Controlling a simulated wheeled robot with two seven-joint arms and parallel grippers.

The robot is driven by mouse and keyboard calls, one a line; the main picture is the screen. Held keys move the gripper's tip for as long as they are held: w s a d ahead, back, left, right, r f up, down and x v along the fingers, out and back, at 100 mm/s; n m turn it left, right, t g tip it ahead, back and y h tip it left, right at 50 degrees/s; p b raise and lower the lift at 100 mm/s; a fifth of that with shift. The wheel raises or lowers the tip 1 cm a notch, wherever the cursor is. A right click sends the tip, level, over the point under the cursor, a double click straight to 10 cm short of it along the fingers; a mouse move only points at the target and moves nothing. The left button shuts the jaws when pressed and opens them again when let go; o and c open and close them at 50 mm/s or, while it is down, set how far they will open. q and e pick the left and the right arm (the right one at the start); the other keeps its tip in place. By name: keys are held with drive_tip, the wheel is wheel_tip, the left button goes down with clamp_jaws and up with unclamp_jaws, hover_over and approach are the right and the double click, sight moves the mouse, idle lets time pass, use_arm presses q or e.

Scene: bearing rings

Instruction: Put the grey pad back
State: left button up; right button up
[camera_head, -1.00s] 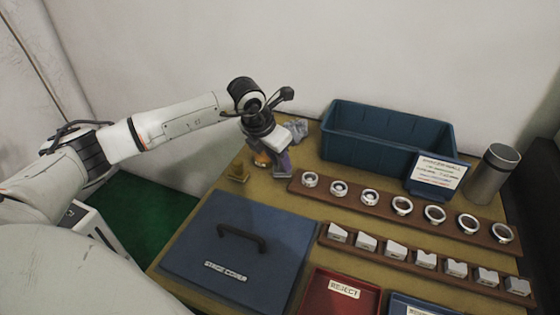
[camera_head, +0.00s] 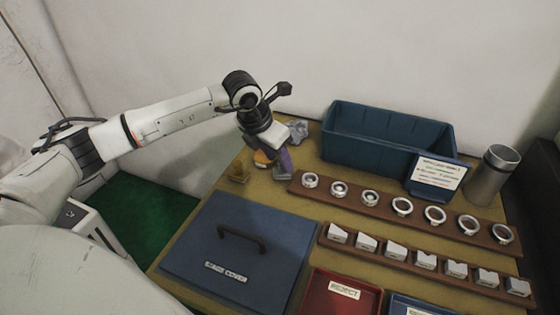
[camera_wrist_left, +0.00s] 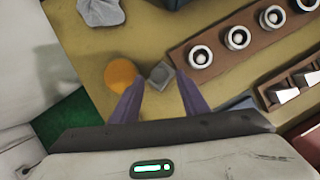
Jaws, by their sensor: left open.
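A small grey block-like pad (camera_wrist_left: 161,75) lies on the table in the left wrist view, just beyond and between my left fingertips. My left gripper (camera_wrist_left: 160,88) is open, with its two purple fingers apart and nothing held between them. An orange round thing (camera_wrist_left: 120,74) is just left of the pad, close to the left finger. The orange thing (camera_head: 262,158) shows partly beside the fingers. My right gripper is not in view.
A rack of rings (camera_head: 385,208), a rack of grey blocks (camera_head: 405,262), a blue bin (camera_head: 385,150), a blue stage cover (camera_head: 205,245) and a red reject tray (camera_head: 316,300) fill the table.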

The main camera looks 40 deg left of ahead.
use_arm(q)
drive_tip(key=v, duration=1)
drive_tip(key=shift+d, duration=0.1)
